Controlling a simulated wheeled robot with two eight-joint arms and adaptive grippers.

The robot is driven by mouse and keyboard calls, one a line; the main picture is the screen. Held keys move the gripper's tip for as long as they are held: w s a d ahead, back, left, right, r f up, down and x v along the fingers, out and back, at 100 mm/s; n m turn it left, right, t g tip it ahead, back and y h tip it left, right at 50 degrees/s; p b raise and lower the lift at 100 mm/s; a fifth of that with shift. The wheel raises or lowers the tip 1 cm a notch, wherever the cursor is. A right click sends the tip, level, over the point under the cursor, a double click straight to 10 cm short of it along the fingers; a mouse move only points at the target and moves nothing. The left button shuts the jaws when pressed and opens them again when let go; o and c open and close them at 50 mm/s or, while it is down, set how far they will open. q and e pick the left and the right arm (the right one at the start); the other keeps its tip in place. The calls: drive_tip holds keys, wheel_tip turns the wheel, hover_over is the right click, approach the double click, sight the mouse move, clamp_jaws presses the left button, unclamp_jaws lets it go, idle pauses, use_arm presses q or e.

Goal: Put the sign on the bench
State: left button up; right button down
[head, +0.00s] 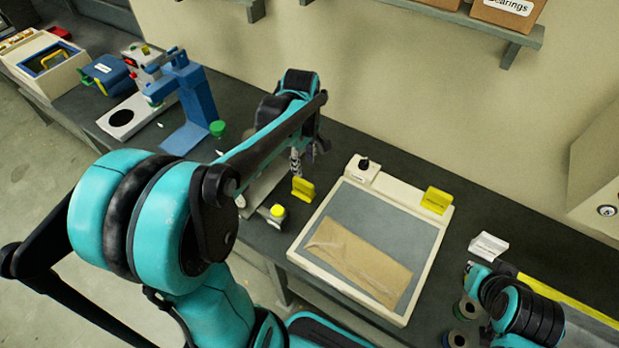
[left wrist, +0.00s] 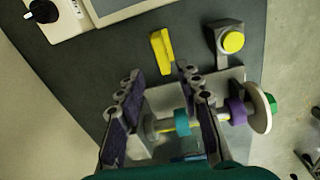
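A small yellow sign (head: 303,188) stands on the dark bench (head: 400,160), just left of a pale-framed tray. It also shows in the left wrist view (left wrist: 161,51). A second yellow sign (head: 437,200) with dark print stands at the tray's back right corner. I cannot tell which one the task means. My left gripper (head: 296,163) is just behind the first sign in the head view. In the left wrist view its fingers (left wrist: 158,74) are apart with nothing held, and that sign lies just beyond the tips. My right gripper is not in view; only right arm parts show at lower right.
A grey device with a yellow button (head: 277,211) stands close to the first sign. A shaft with teal and purple rings (left wrist: 183,123) lies beneath the left fingers. The pale-framed tray (head: 319,214) holds a brown packet (head: 358,262). A blue press (head: 195,105) stands at left.

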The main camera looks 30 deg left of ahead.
use_arm(q)
drive_tip(key=s+d+r+m+t, duration=0.3)
drive_tip(key=s+d+m+t, duration=0.3)
drive_tip(key=s+d+m, duration=0.4)
drive_tip(key=m, duration=0.6)
drive_tip(key=shift+s+t, duration=0.3)
drive_tip(key=shift+t, duration=0.1)
drive_tip(key=shift+f+b, duration=1)
